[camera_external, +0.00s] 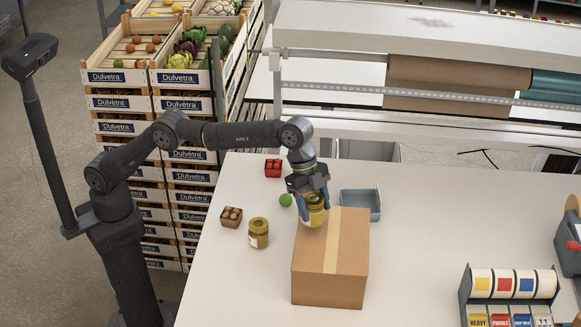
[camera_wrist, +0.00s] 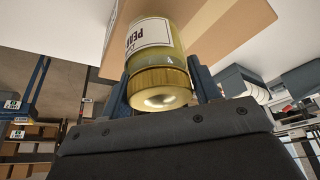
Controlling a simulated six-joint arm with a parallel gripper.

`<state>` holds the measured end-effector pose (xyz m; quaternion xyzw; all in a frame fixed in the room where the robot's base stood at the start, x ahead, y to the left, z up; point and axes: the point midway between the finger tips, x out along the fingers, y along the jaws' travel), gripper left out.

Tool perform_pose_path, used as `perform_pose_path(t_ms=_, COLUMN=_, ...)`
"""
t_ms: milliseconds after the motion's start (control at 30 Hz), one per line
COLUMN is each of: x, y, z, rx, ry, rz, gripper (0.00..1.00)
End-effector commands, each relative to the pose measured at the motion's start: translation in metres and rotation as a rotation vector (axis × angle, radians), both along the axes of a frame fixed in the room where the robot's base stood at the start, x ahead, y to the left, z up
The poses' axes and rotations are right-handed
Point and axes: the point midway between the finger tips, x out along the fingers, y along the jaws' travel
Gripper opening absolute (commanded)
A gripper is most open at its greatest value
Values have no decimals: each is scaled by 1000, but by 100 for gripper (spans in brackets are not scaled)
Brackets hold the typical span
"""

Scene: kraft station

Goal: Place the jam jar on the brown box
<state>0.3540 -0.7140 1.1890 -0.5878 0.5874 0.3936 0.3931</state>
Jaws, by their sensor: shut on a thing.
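My gripper (camera_external: 312,204) points down and is shut on a yellow glass jar (camera_external: 313,217) with a gold lid, at the far left edge of the brown box (camera_external: 347,262) in the external view. In the wrist view the jar (camera_wrist: 155,42) sits between the two blue fingers, with part of a white label reading "PEA". The box (camera_wrist: 225,25) is behind it. The closed box stands on the white table with pale tape along its top. I cannot tell whether the jar touches the box. The box top looks empty otherwise.
A second jar (camera_external: 258,233) stands left of the box. A blue-grey tray (camera_external: 361,204) lies behind the box. A label dispenser (camera_external: 509,293) stands right; table between is clear.

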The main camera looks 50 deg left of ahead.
Motion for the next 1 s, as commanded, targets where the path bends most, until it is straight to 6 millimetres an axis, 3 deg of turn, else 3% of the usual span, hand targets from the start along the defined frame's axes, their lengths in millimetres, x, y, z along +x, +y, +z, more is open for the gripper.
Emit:
perform_pose_path(t_ms=200, x=-1, y=0, z=-19, rx=-2, ry=-1, rz=-1, gripper=23)
perform_pose_path(t_ms=633, x=-1, y=0, z=-25, rx=-3, ry=-1, rz=-1, gripper=23)
perform_pose_path(t_ms=667, x=-1, y=0, z=-25, rx=-2, ry=-1, rz=-1, gripper=61)
perform_pose_path(t_ms=733, x=-1, y=0, z=-25, rx=-2, ry=-1, rz=-1, gripper=75)
perform_pose_path(t_ms=767, x=-1, y=0, z=-25, rx=-2, ry=-1, rz=-1, gripper=79)
perform_pose_path(t_ms=1000, x=-1, y=0, z=-25, rx=-1, ry=-1, rz=-1, gripper=79)
